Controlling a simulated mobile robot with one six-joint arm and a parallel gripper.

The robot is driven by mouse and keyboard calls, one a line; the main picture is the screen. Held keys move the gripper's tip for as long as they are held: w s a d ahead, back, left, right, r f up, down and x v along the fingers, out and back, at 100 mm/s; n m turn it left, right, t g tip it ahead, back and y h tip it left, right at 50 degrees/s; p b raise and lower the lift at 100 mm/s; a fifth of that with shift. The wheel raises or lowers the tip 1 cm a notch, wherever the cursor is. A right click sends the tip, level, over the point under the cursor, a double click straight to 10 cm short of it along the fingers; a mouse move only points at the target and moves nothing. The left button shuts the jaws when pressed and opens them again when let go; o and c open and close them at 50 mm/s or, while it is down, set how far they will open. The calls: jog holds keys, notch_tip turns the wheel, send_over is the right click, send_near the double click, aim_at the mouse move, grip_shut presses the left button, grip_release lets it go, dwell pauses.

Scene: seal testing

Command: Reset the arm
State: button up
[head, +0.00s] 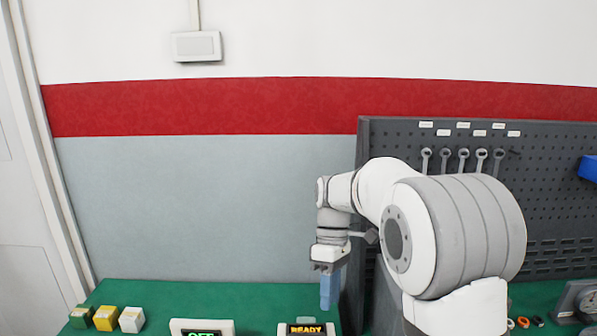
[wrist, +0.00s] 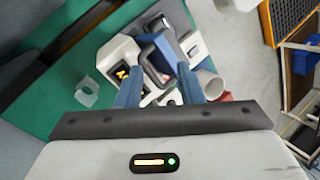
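My arm reaches over the green bench in the head view, its wrist bent so that my gripper (head: 329,305) points down with its blue fingers. In the wrist view my gripper (wrist: 160,72) shows two blue fingers set apart, with no held object clearly visible between them. Below and beyond the fingers is a white device (wrist: 120,57) with an orange display. In the head view a device with a lit READY display (head: 306,329) stands at the bottom edge, just left of and below the fingers.
The green bench (head: 240,295) also bears a device with a green display (head: 202,331) and green, yellow and white blocks (head: 106,318) at left. A grey pegboard (head: 400,135) with hanging wrenches stands behind my arm. A clear cup-like piece (wrist: 87,92) shows in the wrist view.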

jog(key=s+d+m+t, duration=0.4)
jog(key=s+m, duration=0.2)
jog(key=s, duration=0.3)
jog(key=s+d+m+t, duration=0.4)
jog(key=s+m, duration=0.2)
jog(key=s, duration=0.4)
jog(key=shift+d+b, duration=0.2)
jog(key=shift+b, duration=0.25)
jog(key=shift+s+r, duration=0.1)
